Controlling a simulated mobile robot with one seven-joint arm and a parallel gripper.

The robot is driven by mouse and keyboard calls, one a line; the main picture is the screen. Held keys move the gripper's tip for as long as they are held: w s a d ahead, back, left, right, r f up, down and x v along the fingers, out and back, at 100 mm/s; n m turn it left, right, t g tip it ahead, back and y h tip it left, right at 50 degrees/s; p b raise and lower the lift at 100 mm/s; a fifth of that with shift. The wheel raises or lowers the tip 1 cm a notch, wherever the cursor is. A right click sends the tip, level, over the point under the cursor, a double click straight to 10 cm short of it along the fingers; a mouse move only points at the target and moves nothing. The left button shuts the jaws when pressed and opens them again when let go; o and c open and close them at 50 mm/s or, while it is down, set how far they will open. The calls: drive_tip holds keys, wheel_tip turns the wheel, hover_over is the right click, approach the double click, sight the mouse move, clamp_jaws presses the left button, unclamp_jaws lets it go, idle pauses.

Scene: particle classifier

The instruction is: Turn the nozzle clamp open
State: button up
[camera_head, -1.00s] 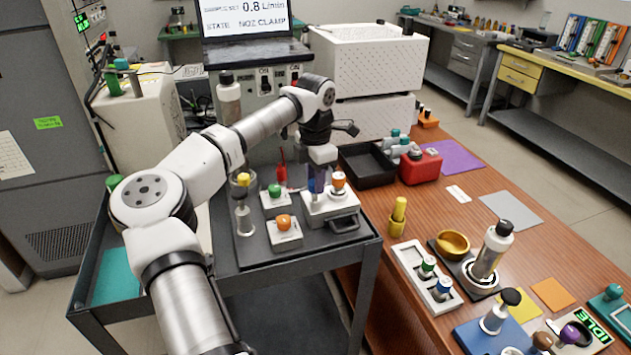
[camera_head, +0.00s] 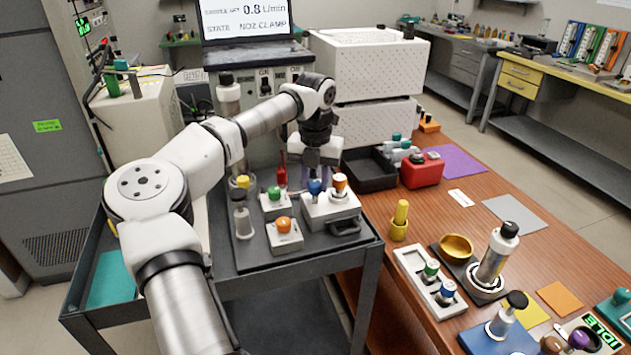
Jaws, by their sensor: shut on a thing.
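A blue-topped knob (camera_head: 315,187) stands on a white block (camera_head: 328,213) on the dark cart, beside an orange-topped knob (camera_head: 339,183). My gripper (camera_head: 316,172) points down right at the blue-topped knob and looks shut on it. The exact contact of the fingers is small and partly blurred. No label names the nozzle clamp in this view.
Green (camera_head: 274,194) and orange (camera_head: 284,226) knobs on white blocks and a bottle (camera_head: 241,215) stand close on the cart. A red tool (camera_head: 281,172) is behind them. A black tray (camera_head: 370,170) and red box (camera_head: 421,169) lie to the right on the wooden bench.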

sight(315, 182)
drive_tip(key=shift+n, duration=0.6)
drive_tip(key=o, duration=1)
drive_tip(key=shift+r, duration=0.1)
wheel_tip(315, 182, up, 14)
drive_tip(key=shift+f+b, duration=0.15)
drive_tip(key=shift+b, duration=0.55)
